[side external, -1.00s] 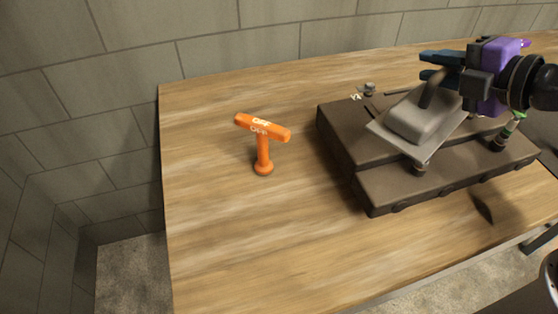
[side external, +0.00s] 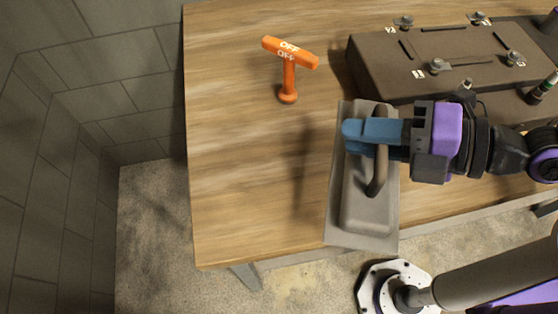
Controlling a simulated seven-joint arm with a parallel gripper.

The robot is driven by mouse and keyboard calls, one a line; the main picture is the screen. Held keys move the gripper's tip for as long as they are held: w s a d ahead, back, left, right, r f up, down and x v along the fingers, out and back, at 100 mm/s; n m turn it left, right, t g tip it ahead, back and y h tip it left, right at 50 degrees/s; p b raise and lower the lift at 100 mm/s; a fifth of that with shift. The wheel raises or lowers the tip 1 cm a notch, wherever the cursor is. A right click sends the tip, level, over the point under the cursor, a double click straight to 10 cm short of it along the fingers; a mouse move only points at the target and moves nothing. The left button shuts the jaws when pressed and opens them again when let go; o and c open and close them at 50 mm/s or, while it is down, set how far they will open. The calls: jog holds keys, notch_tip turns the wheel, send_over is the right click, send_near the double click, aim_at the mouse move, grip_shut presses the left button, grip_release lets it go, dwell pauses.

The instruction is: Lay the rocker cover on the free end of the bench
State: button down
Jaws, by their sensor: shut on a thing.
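The rocker cover (side external: 358,213) is a grey rectangular lid with a flange and a raised handle. It hangs in my gripper (side external: 355,134), whose blue fingers are shut on the handle. The cover appears near the front edge of the wooden bench (side external: 245,190), with its lower end showing past that edge in this view. I cannot tell its exact height, but a shadow lies on the wood to its left. The free part of the bench is at the left, with bare wood there.
An orange T-shaped stand marked OFF (side external: 289,75) stands upright on the bench left of the dark brown engine block (side external: 385,70). Studs and fittings stick up from the block's top. The bench's left and front edges drop to the floor.

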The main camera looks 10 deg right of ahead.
jog(key=shift+w+a+f, duration=1.1)
jog(key=shift+a+f, duration=0.7)
jog(key=shift+f, duration=0.2)
jog(key=shift+w+a+f, duration=1.1)
jog(key=shift+a+f, duration=0.75)
jog(key=shift+f, duration=0.2)
jog(key=shift+w+a+f, duration=1.1)
jog(key=shift+a+f, duration=0.7)
jog(key=shift+f, duration=0.2)
jog(key=shift+f, duration=0.15)
jog(key=c, duration=1)
grip_release()
jog(key=shift+d+f, duration=0.1)
jog(key=shift+f, duration=0.1)
